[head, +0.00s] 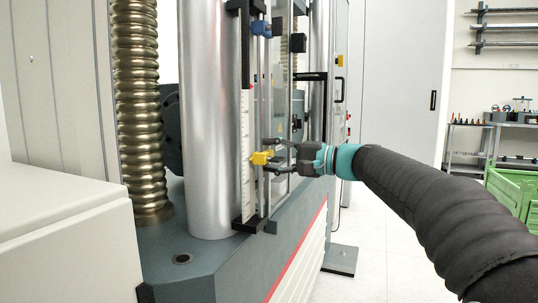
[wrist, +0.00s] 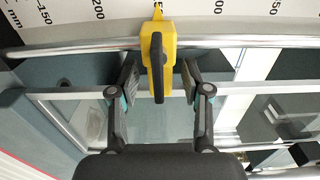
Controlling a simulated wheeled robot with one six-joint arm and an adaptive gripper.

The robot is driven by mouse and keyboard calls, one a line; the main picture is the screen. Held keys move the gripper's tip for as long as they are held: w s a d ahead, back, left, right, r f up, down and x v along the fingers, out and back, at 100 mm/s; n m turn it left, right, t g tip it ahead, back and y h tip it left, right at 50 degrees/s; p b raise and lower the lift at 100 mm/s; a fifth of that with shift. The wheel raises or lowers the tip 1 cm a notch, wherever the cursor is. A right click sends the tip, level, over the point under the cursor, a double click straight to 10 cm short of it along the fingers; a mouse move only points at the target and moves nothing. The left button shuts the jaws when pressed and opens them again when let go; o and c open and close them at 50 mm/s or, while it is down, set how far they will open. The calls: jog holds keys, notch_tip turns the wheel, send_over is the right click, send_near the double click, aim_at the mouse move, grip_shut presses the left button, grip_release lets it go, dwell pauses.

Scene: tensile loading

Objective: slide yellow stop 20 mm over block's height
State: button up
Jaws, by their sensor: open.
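The yellow stop (head: 261,157) sits on a vertical rod beside the white scale (head: 248,150), low on the machine's front. In the wrist view the yellow stop (wrist: 158,45) has a dark handle pointing toward me. Its narrow tip lies at the scale (wrist: 125,12), past the 200 mark; the label there is not readable. My gripper (head: 272,156) is open at the stop's height. In the wrist view my gripper (wrist: 160,80) has one finger on each side of the handle, with visible gaps. I cannot make out a block for certain.
A blue stop (head: 261,28) is higher on the same rod. A thick silver column (head: 208,110) stands left of the scale. A clear panel and metal rails (wrist: 255,95) lie close behind the fingers. Open floor (head: 375,250) lies to the right.

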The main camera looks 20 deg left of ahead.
aim_at(269, 196)
jog(key=shift+a, duration=0.1)
grip_shut()
notch_tip(269, 196, down, 10)
jog(key=b, duration=0.8)
grip_release()
